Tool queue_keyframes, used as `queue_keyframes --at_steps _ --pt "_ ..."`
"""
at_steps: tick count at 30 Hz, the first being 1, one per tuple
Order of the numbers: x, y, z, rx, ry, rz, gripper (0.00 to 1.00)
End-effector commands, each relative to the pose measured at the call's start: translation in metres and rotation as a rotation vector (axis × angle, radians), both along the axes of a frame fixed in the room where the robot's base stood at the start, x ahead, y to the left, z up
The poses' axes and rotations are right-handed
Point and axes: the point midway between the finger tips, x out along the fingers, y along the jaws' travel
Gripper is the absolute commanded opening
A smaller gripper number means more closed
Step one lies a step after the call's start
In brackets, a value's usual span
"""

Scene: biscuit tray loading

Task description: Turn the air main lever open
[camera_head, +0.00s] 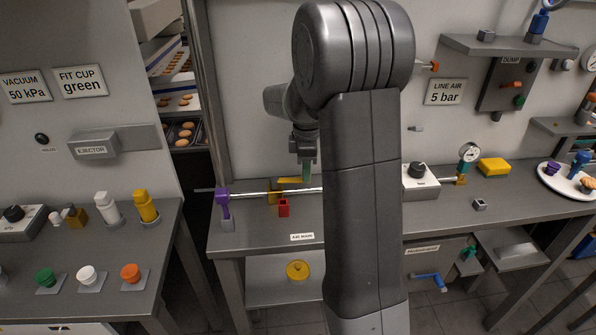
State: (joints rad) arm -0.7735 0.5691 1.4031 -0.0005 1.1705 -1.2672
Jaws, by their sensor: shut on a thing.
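The air main lever (291,180) is a yellow bar above the thin metal pipe on the middle bench. It sits over a brass-coloured valve body (272,196) and lies roughly along the pipe. The AIR MAIN label (302,237) is on the bench's front edge. My gripper (306,176) points down at the lever's right end and is shut on it. My arm hides the pipe and bench just to the right.
A red block (283,208) hangs just below the pipe, and a purple-topped post (223,205) stands left of it. A grey box with a black knob (419,179), a pressure gauge (469,153) and a yellow block (494,165) are on the right. A shelf (272,268) lies below.

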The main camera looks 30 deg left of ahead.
Motion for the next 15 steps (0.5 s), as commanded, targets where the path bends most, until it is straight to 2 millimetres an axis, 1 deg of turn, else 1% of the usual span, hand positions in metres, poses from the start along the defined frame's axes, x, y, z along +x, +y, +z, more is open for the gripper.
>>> queue_keyframes --at_steps 6,15 --pt "0.0086 0.0039 0.0019 0.003 -0.004 0.09 0.0" --pt "0.0114 0.0059 0.0013 0.003 -0.003 0.134 0.0"
